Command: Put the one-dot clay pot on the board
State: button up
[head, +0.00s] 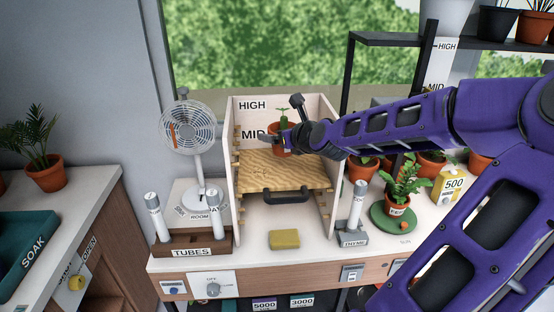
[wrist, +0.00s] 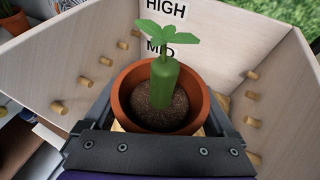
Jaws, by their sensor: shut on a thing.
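A terracotta clay pot (head: 280,147) with dark soil and a small green plant is inside the open wooden cabinet, under the HIGH label and in front of MID. It also shows upright in the wrist view (wrist: 124,98). Its dots do not show, so I cannot tell its mark. My gripper (head: 285,138) is shut on this pot, with a finger at either side in the wrist view. The board (head: 285,180) is a wood-grained shelf with a dark handle at its front edge, directly below the pot. I cannot tell whether the pot touches it.
The cabinet walls (head: 326,150) with pegs stand close on both sides. A fan (head: 188,135) and a TUBES rack (head: 192,245) are to the left. A yellow sponge (head: 284,239) lies below the board. A potted plant on a green saucer (head: 380,220) stands right.

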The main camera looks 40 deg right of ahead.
notch_tip(320, 180, down, 8)
jog(key=shift+r+b, duration=0.15)
jog(key=shift+b, duration=0.4)
jog(key=o, duration=1.1)
jog(key=shift+o, duration=0.2)
jog(key=shift+s+r, duration=0.1)
jog(key=shift+s, duration=0.15)
jog(key=p+v, duration=0.1)
jog(key=v, duration=1)
jog(key=shift+s+a+r, duration=0.1)
jog(key=shift+s+r, duration=0.05)
jog(key=shift+s, duration=0.1)
